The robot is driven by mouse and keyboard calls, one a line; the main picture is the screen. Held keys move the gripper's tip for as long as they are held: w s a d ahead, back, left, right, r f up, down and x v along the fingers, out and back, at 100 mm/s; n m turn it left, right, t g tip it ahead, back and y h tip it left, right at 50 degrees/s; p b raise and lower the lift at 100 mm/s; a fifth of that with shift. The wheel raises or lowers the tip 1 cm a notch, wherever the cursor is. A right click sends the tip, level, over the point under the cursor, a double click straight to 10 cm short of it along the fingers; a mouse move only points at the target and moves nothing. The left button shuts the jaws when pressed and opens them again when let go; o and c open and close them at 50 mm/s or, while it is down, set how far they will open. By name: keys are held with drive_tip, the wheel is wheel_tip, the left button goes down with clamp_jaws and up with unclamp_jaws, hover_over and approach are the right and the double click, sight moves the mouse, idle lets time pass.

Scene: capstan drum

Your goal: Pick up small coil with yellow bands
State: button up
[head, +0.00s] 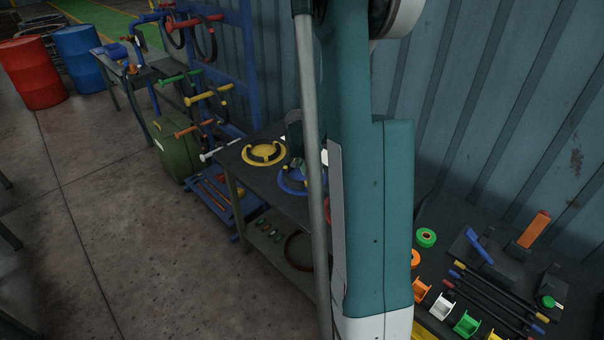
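I cannot pick out a small coil with yellow bands for certain. Dark coils hang on the blue rack (245,40) at the upper left, near its red-handled pegs. They are too small for me to tell any bands. A dark brown ring-shaped coil (290,262) lies on the lower shelf of the dark table, partly hidden by my arm. No yellow bands show on it. My teal and white arm fills the middle of the head view. My gripper is not in view.
A dark table (235,160) holds a yellow disc (263,162) and a blue disc (290,183), partly behind my arm. The floor (130,240) is clear.

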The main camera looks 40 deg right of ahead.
sight(316, 176)
drive_tip(key=shift+d+f, duration=0.1)
drive_tip(key=shift+f, duration=0.1)
idle(0.3)
drive_tip(key=shift+x, duration=2.45)
drive_tip(key=shift+d, duration=0.1)
clamp_jaws()
